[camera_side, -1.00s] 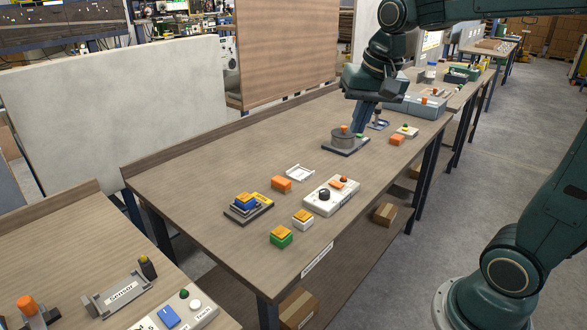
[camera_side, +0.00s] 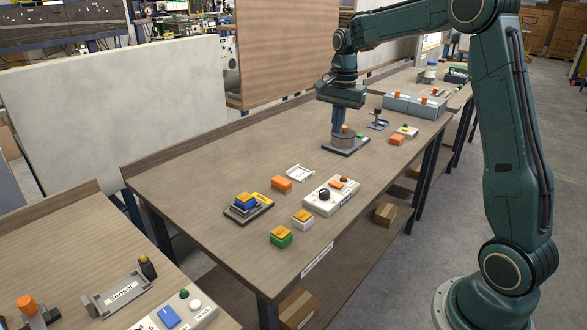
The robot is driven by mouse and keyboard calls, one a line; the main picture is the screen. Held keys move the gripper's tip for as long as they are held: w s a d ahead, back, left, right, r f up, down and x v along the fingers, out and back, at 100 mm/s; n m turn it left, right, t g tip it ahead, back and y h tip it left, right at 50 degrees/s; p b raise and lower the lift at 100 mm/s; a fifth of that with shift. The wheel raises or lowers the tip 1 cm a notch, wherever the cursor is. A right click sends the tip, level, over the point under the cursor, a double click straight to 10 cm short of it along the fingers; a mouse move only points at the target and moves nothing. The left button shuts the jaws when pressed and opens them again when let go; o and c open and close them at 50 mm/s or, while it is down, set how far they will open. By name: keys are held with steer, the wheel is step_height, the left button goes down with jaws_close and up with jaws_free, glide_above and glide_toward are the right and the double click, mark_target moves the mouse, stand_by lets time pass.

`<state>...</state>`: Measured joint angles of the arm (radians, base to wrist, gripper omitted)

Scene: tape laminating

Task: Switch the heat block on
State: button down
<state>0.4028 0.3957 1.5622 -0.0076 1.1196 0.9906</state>
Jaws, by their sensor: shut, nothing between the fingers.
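A white control box (camera_side: 317,205) with a black knob, an orange switch and a dark red dome lies nearer the camera.
A small white box with a green button (camera_side: 405,126) and an orange block (camera_side: 397,140) stand right of the plate. The table's left and back are clear.

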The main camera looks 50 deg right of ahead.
mark_target(334, 182)
steer(key=d+f, duration=0.1)
steer(key=w+d+f+m, duration=0.2)
steer(key=d, duration=0.1)
steer(key=shift+f+g, duration=0.4)
steer(key=shift+a, duration=0.1)
step_height(334, 182, down, 14)
stand_by(0.8)
steer(key=shift+w+f, duration=0.1)
steer(key=shift+f, duration=0.1)
stand_by(0.3)
steer(key=shift+s, duration=0.2)
steer(key=shift+s+r, duration=0.1)
steer(key=shift+s, duration=0.5)
